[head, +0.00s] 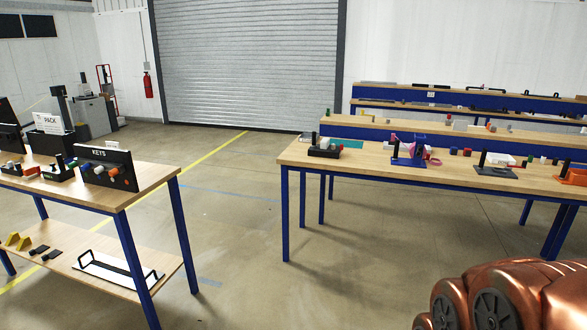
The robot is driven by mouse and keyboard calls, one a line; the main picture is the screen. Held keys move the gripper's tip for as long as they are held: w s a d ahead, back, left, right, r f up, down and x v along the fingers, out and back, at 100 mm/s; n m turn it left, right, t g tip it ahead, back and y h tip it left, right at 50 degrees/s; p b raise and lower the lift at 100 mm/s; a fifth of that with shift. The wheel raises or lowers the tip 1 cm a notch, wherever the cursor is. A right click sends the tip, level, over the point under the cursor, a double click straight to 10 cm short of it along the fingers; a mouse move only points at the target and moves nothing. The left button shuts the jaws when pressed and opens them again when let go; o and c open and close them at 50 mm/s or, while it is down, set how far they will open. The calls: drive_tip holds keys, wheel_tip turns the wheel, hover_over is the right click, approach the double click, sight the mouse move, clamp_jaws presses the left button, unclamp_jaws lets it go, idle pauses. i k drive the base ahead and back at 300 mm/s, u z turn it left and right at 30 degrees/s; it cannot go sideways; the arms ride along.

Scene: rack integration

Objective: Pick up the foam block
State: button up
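I cannot tell which object is the foam block, as the pieces on the tables are small and far off. Small yellow pieces (17,241) lie on the lower shelf of the left table. Small coloured pieces, among them a dark blue block (453,151), stand on the right table (330,162). Copper-coloured links of my own arm fill the lower right corner. My gripper is not in view.
The left table (150,178) carries a black KEYS board (105,166) and a PACK sign (49,124). Its lower shelf holds a white tray with black handles (118,272). More benches stand behind the right table. Open floor (235,225) lies between the tables, before a roller door (248,60).

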sight(325, 143)
drive_tip(key=u, duration=0.05)
drive_tip(key=i, duration=2.2)
drive_tip(key=u, duration=0.95)
drive_tip(key=i, duration=1.25)
drive_tip(key=z, duration=0.35)
